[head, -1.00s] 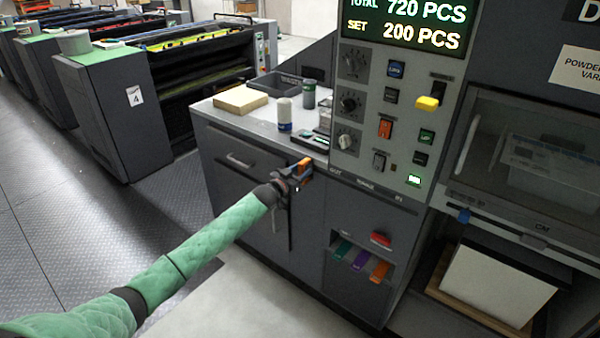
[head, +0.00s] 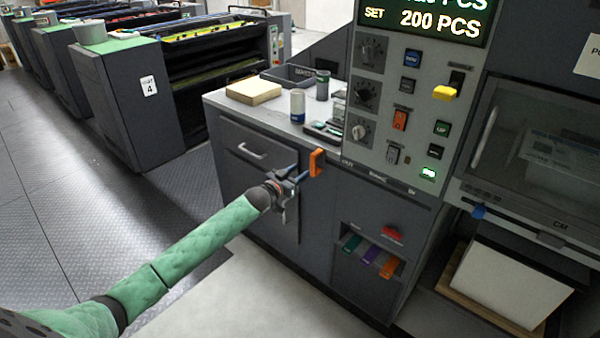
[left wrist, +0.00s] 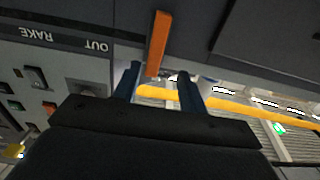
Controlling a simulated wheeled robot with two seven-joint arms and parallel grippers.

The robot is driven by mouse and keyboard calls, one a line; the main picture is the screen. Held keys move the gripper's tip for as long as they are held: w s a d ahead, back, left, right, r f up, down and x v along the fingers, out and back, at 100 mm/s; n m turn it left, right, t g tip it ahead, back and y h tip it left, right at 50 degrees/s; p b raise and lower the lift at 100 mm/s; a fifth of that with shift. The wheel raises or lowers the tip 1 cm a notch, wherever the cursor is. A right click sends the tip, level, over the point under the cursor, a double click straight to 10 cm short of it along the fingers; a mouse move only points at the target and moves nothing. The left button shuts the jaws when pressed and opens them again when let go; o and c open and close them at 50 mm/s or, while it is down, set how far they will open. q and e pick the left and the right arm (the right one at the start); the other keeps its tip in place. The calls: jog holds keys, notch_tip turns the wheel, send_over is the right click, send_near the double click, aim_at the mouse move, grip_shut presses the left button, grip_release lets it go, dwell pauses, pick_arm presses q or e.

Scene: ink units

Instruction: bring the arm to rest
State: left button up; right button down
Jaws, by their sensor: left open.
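My left gripper (head: 294,179) is open and empty in front of the dark console's front face. An orange handle (head: 317,162) stands just beyond its fingertips, at the console's top front edge near the left end of the labelled panel. In the left wrist view the gripper's two blue fingers (left wrist: 159,85) are spread apart. The orange handle (left wrist: 157,42) appears ahead of them, near the "OUT" lettering, with a small gap in the head view. My green-sleeved left arm reaches in from the lower left. My right gripper is not seen.
The control panel (head: 375,130) with knobs and switches rises right of the gripper. A worktop (head: 225,103) holds a cream block (head: 254,91), a black tray (head: 289,76) and canisters. Coloured tabs (head: 370,256) sit lower right. Open floor (head: 75,230) lies left.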

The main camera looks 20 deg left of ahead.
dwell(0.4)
pick_arm(q)
notch_tip(320, 180, down, 5)
jog(key=s+a+m+g+y, duration=0.1)
jog(key=a+g+y, duration=0.1)
jog(key=g+y, duration=0.2)
jog(key=s+d+r+g+y, duration=0.1)
jog(key=s+d+g, duration=0.3)
jog(key=s, duration=0.6)
jog(key=s+d+r+g+y, duration=0.1)
jog(key=s+d+y, duration=0.1)
jog(key=s+d, duration=0.6)
jog(key=s+d+f+g+h, duration=0.1)
jog(key=s+d+f+g, duration=0.1)
jog(key=s, duration=1)
jog(key=s+d+f+n+g+h, duration=0.1)
jog(key=s+d+f, duration=0.3)
jog(key=s, duration=0.9)
jog(key=s+d+f+n+g, duration=0.1)
jog(key=s+d+f+g, duration=0.2)
jog(key=s+f, duration=0.4)
jog(key=shift+s+d+g+h, duration=0.15)
jog(key=shift+s+g+h, duration=0.2)
jog(key=shift+s, duration=2.9)
jog(key=shift+n, duration=0.3)
